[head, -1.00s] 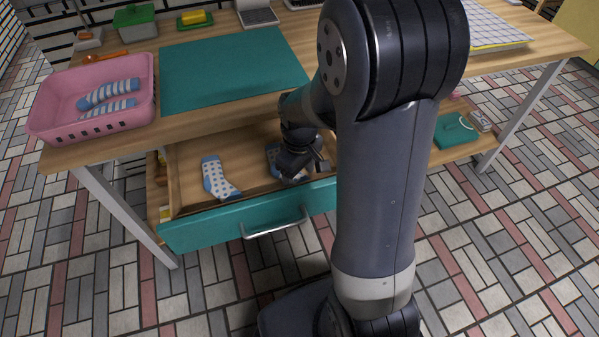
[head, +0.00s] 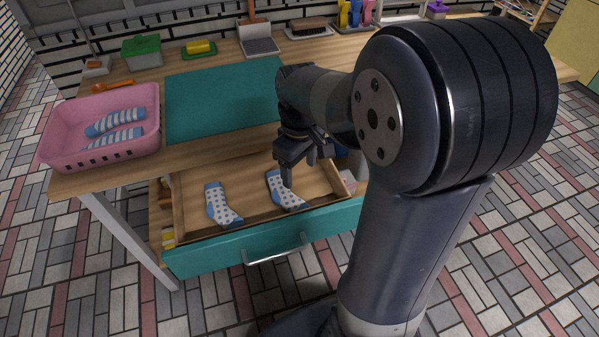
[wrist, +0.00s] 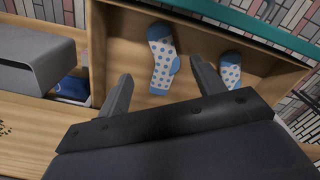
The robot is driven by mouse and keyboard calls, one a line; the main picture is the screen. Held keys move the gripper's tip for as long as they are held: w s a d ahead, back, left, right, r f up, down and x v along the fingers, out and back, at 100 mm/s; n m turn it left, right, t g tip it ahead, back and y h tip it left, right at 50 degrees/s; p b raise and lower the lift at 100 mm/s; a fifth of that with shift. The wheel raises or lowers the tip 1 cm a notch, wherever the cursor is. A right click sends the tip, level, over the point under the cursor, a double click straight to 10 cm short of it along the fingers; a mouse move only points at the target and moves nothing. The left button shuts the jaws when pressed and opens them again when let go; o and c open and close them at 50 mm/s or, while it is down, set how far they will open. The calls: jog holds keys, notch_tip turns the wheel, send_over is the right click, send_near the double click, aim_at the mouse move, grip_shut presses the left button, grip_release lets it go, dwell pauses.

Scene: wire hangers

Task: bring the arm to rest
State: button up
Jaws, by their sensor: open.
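My gripper (head: 304,172) is open and empty above the right part of the open drawer (head: 250,215). In the wrist view its two fingers (wrist: 160,92) stand apart with nothing between them. A white sock with blue dots (head: 284,190) lies in the drawer just below the gripper, apart from it. A second dotted sock (head: 221,205) lies to its left. Both also show in the wrist view, one near the fingers (wrist: 161,55) and one farther right (wrist: 230,72).
A pink basket (head: 100,150) with striped socks (head: 116,122) stands on the table's left end. A teal mat (head: 222,98) lies mid-table. The teal drawer front (head: 265,238) juts out.

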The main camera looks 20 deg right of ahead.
aim_at(300, 206)
dwell(0.3)
notch_tip(300, 206, down, 13)
jog(key=b, duration=0.3)
jog(key=shift+f+b, duration=0.15)
jog(key=shift+b, duration=0.15)
jog(key=shift+r+p, duration=0.4)
jog(key=shift+r, duration=0.15)
jog(key=shift+f, duration=0.1)
